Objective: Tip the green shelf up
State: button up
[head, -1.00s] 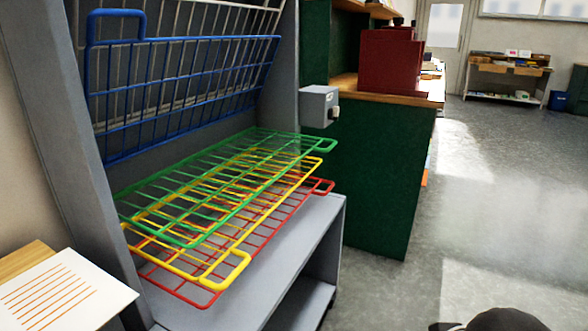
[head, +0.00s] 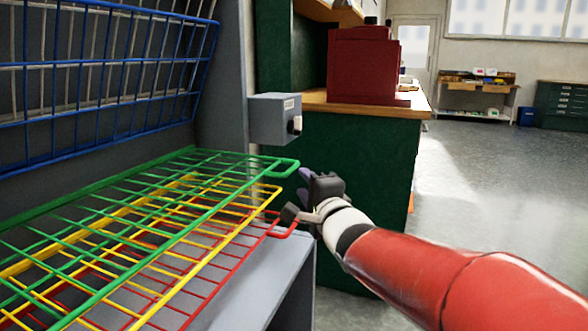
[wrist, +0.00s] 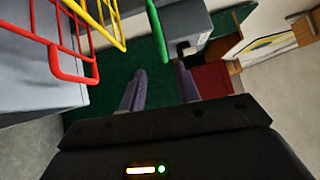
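The green shelf (head: 88,240) is a wire rack lying flat, the top one of the lowered shelves, with a loop handle (head: 284,166) at its right front corner. In the wrist view the green loop (wrist: 171,30) hangs ahead of the fingers. My gripper (head: 305,182) is just right of this loop in the head view, apart from it as far as I can see. In the wrist view my gripper (wrist: 160,80) has its two fingers spread with nothing between them but background.
Yellow (head: 262,198) and red (head: 230,262) wire shelves lie below the green one. A blue shelf (head: 110,85) stands tipped up behind. A grey box (head: 272,120) is on the rack's side post. A green cabinet (head: 375,170) stands behind my arm; floor at right is clear.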

jog(key=w+a+r+y, duration=0.1)
jog(key=w+a, duration=0.3)
jog(key=w, duration=0.4)
jog(key=shift+r, duration=0.2)
jog(key=shift+w+a, duration=0.1)
grip_shut()
